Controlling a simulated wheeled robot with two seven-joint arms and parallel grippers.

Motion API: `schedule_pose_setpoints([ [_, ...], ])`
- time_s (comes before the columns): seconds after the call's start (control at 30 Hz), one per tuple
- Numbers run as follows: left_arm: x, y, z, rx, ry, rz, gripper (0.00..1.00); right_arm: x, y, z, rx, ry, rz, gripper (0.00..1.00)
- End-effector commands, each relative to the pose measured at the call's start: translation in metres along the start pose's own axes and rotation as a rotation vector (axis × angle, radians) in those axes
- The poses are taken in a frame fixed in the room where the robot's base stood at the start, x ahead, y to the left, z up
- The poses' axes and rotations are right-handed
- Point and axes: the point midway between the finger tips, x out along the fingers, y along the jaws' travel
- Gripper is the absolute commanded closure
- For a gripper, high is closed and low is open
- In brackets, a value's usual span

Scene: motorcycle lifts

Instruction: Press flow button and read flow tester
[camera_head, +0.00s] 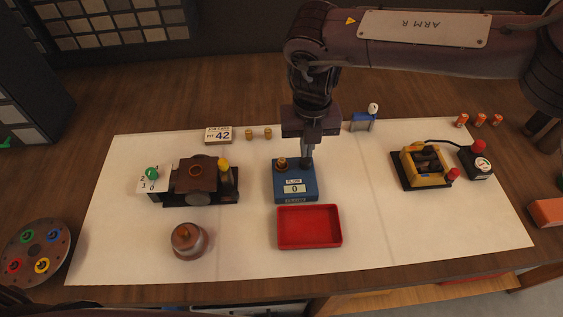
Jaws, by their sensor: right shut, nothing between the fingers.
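The flow tester (296,199) is a blue box in the middle of the white mat. Its small white display reads "0". A brass fitting (281,164) stands on its top left, and a dark round part, probably the flow button, (306,164) is on its top right. My right gripper (308,154) points straight down with its fingers shut and empty. Its tips are right at or just above the dark part; I cannot tell whether they touch. My left gripper is not in view.
A red tray (309,227) lies in front of the tester. A carburetor-like device (195,180) and copper pot (188,240) stand left. A yellow fixture (425,165) and gauge box (476,162) stand right.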

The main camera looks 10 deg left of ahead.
Motion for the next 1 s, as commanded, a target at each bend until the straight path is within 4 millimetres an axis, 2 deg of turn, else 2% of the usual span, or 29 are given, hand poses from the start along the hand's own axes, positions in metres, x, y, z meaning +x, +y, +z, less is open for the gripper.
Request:
schedule_pose_setpoints([
  [0.37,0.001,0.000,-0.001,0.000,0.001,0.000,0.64,0.001,0.000,0.000,0.000,0.000,0.000,1.00],
  [1.0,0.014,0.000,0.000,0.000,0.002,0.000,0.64,0.023,0.000,0.000,0.000,0.000,0.000,1.00],
])
